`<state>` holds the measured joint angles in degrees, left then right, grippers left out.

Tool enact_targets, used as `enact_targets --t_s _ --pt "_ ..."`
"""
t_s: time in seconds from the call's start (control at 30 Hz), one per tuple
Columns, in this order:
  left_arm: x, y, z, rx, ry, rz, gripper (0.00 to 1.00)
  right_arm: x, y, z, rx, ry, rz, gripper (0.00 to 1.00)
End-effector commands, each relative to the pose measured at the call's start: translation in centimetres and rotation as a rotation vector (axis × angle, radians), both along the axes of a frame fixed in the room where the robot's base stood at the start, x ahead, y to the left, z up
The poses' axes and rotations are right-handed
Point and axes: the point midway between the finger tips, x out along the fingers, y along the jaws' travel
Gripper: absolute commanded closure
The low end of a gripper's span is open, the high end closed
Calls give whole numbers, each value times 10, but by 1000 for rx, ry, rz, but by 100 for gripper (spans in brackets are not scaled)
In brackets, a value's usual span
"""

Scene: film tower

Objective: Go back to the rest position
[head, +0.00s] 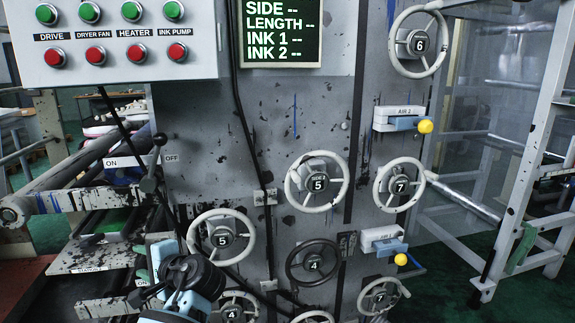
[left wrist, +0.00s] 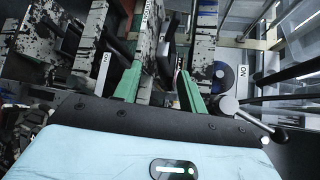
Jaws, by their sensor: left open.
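My left gripper (head: 142,265) is low at the left of the head view, in front of the grey machine panel (head: 190,110). Its wrist is black and light blue, and its green fingers point left. In the left wrist view the two green fingers of my left gripper (left wrist: 161,82) stand apart with nothing held between them. A lever with a black knob (head: 150,183) stands above the gripper, beside the ON and OFF labels. A lever with a ball end (left wrist: 277,133) shows at the right of the left wrist view. My right gripper is in neither view.
Several handwheels stick out of the panel, including a white one marked 5 (head: 221,236) just right of my left wrist and a black one marked 4 (head: 314,263). A button box (head: 110,45) hangs above. Rollers and a black-spattered frame (head: 95,258) lie left. A white ladder-like frame (head: 530,140) stands right.

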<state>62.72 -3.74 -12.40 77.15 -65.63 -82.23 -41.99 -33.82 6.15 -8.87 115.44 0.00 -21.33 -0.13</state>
Motion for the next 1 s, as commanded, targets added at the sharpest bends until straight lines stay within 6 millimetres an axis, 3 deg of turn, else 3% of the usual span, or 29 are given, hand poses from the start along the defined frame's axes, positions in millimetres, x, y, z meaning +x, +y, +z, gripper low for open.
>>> enact_targets --t_s 0.1,0.37,0.53,0.8,1.0 --pt "-1 0 -4 -3 3 -4 59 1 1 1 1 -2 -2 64" --pt "-23 -7 -77 -128 15 -110 59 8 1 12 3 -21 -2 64" --pt "-52 -16 -134 -250 18 -185 59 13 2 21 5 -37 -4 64" --pt "-136 -41 -229 -550 -4 -285 59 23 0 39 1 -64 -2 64" --pt "-216 -62 -273 -799 -41 -306 59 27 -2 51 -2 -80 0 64"
